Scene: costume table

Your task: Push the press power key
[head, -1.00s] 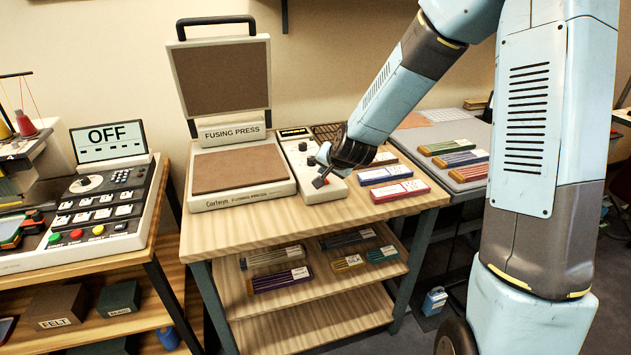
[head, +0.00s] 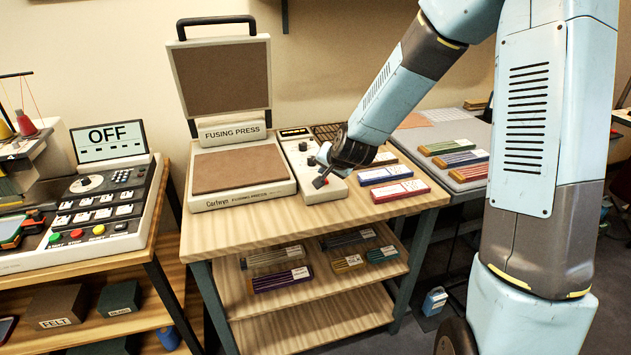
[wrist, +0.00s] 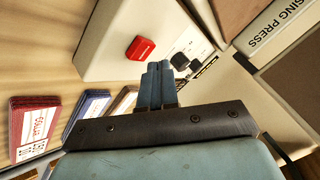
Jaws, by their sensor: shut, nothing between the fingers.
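The fusing press (head: 240,175) stands open on the wooden table, its lid raised. Its control box (head: 296,158) is at its right side, with dark knobs on the top. In the wrist view a red key (wrist: 140,48) sits on the pale control box (wrist: 105,40), with dark knobs (wrist: 181,61) beyond it. In the head view the key is not clearly visible near my gripper. My gripper (head: 320,181) is shut and empty over the front part of the box. In the wrist view its fingertips (wrist: 157,68) are just beside the red key; I cannot tell whether they touch it.
A machine with an OFF display (head: 109,138) stands on the left table. The table front (head: 310,225) is clear. Lower shelves hold more packs (head: 280,283).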

